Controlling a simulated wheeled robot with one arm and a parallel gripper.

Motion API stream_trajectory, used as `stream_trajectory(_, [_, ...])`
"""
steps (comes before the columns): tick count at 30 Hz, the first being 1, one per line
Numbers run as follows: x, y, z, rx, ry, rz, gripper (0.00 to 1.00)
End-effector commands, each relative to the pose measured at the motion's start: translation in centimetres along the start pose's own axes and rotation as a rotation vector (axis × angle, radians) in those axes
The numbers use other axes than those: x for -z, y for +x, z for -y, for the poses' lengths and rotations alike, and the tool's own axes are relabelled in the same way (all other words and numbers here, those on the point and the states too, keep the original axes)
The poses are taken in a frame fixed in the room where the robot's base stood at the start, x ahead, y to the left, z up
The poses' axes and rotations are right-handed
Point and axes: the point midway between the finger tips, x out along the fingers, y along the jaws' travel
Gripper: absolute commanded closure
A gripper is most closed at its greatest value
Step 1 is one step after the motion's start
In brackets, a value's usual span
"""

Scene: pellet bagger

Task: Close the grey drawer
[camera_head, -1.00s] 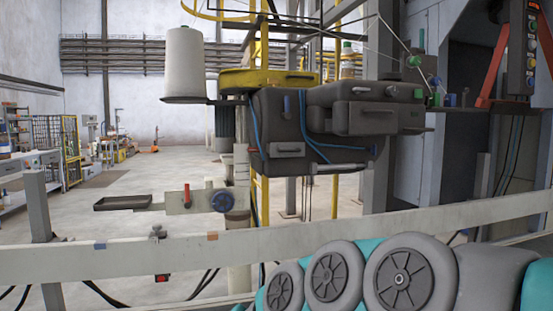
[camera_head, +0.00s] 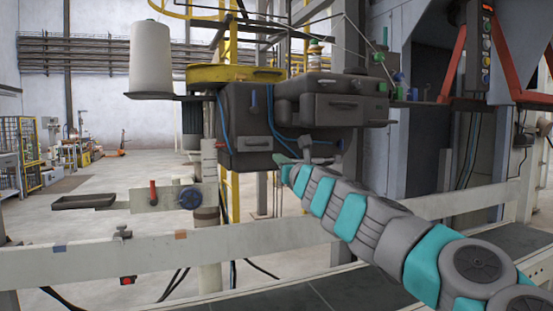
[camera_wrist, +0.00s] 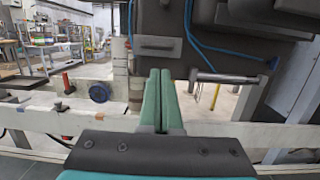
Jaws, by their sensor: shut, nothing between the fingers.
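A dark grey machine head stands ahead. The front with a bar handle at its lower left (camera_head: 254,150) looks like a drawer front; its handle also shows in the wrist view (camera_wrist: 157,45). A second grey box front with a small handle (camera_head: 347,112) stands out at the upper right. I cannot tell from these views which one is the grey drawer or how far it is out. My gripper (camera_head: 292,160) is just below and in front of the machine head. In the wrist view its green fingers (camera_wrist: 161,72) are together and empty, pointing below the left handle.
A pale metal bar (camera_wrist: 230,77) juts out under the machine head. Blue cables (camera_head: 272,118) hang on its front. A white rail (camera_head: 130,254) crosses in front, with a dark conveyor surface (camera_head: 320,292) on my side. A white thread cone (camera_head: 151,58) stands at left.

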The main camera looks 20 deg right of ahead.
Motion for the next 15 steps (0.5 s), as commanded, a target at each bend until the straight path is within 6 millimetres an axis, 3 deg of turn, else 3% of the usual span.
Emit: stream_trajectory(15, [-0.1, 5.8, -0.3, -0.004, -0.008, 0.000, 1.00])
